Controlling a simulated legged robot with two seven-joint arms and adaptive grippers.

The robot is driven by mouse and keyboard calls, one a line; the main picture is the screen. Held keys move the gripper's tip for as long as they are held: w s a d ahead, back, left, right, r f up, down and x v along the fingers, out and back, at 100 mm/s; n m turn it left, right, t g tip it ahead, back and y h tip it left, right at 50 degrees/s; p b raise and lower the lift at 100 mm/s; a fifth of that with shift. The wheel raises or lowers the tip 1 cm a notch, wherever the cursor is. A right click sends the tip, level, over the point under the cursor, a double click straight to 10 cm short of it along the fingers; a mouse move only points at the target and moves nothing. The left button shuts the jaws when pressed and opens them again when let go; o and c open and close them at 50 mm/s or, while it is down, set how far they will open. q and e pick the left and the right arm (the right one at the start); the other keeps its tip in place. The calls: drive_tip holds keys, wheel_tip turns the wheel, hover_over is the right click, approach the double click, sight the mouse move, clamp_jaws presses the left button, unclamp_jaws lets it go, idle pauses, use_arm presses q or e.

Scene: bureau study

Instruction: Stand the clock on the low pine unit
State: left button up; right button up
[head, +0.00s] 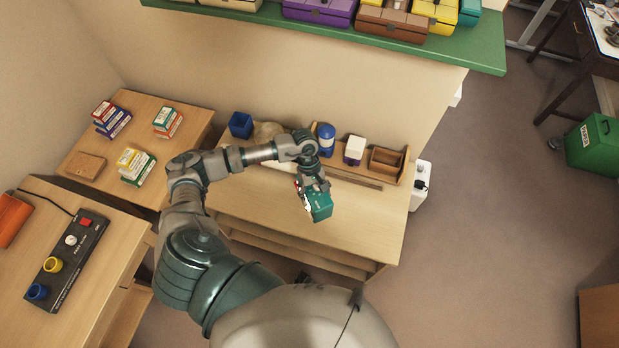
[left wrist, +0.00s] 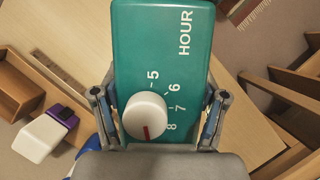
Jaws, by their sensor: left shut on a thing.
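The clock is a teal box (head: 319,206); in the left wrist view its face (left wrist: 160,50) shows "HOUR", numbers and a white knob (left wrist: 147,115) with a red mark. My left gripper (head: 313,187) is shut on it, with one finger on each side. The clock hangs tilted over the front part of the middle pale wood unit (head: 357,223); I cannot tell its exact height above the top. Another pale wood unit (head: 190,119) stands to the left. I cannot tell which is the low pine unit. My right gripper is not in view.
Small box stacks (head: 137,166) occupy the left unit. A green shelf (head: 440,50) overhangs behind. The middle unit's front is clear.

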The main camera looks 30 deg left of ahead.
use_arm(q)
drive_tip(key=s+a+f+n+t+b, duration=0.2)
drive_tip(key=s+f+n+t, duration=0.35)
drive_tip(key=s+n, duration=0.8)
drive_tip(key=shift+n, duration=0.25)
drive_tip(key=w, duration=0.5)
drive_tip(key=w+a+f, duration=0.1)
drive_tip(key=w, duration=0.4)
drive_tip(key=w+f, duration=0.1)
drive_tip(key=w, duration=0.4)
drive_tip(key=shift+w+a+f, duration=0.1)
drive_tip(key=shift+w+a, duration=0.15)
drive_tip(key=shift+w, duration=0.4)
wheel_tip(320, 180, down, 3)
drive_tip(key=shift+d+f, duration=0.15)
drive_tip(key=shift+f, duration=0.05)
drive_tip(key=o, duration=1.7)
drive_tip(key=shift+f, duration=0.15)
drive_tip(key=shift+o, duration=0.2)
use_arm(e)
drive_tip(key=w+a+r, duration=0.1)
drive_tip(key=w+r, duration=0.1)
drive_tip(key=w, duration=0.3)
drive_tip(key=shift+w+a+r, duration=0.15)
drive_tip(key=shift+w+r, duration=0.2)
use_arm(q)
drive_tip(key=shift+r, duration=0.2)
